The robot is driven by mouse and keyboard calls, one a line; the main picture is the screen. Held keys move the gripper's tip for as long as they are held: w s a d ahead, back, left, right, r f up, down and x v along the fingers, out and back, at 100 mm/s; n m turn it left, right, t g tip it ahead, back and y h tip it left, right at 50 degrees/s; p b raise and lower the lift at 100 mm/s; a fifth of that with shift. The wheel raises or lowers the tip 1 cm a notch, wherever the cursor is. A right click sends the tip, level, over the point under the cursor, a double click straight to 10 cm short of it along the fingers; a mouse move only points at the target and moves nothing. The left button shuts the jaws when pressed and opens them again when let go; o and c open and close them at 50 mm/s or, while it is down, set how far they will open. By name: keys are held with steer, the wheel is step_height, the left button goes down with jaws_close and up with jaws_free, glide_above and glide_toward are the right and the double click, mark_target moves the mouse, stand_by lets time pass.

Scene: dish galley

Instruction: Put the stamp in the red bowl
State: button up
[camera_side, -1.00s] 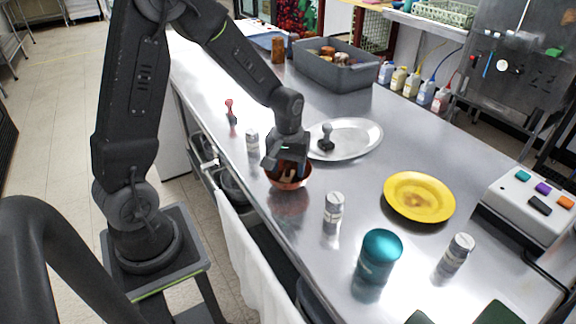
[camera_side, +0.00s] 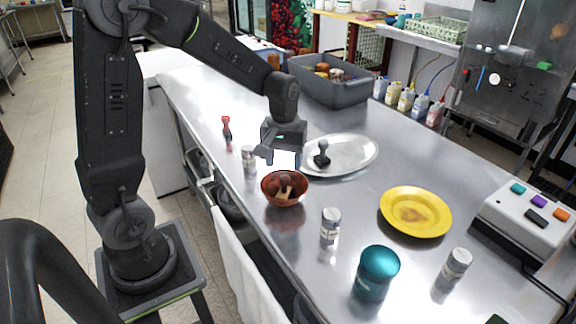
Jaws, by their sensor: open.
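The red bowl (camera_side: 270,198) is a small reddish-brown bowl near the counter's front edge. Brown and pale wooden-looking pieces (camera_side: 285,186) lie in it, perhaps a stamp, but too small to make out surely. My gripper (camera_side: 282,160) is above the bowl, apart from it, with its jaws open and nothing visible between them. A dark stamp-shaped thing (camera_side: 322,155) stands upright on the silver oval plate (camera_side: 356,152), right of my gripper. A red-handled stamp-shaped thing (camera_side: 227,126) stands on the counter to the left.
White-labelled jars (camera_side: 330,226) stand near the bowl, one close behind it (camera_side: 249,160). A teal jar (camera_side: 377,272), a yellow plate (camera_side: 416,211) and a button box (camera_side: 530,210) are to the right. A grey bin (camera_side: 333,88) with several items stands at the back.

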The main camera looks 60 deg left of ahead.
steer(key=s+d+r+m+t, duration=0.5)
steer(key=s+d+r+m, duration=0.4)
steer(key=s+r, duration=0.3)
steer(key=s, duration=0.2)
steer(key=shift+s+d+t, duration=0.3)
steer(key=shift+s+d, duration=0.05)
steer(key=shift+d, duration=0.05)
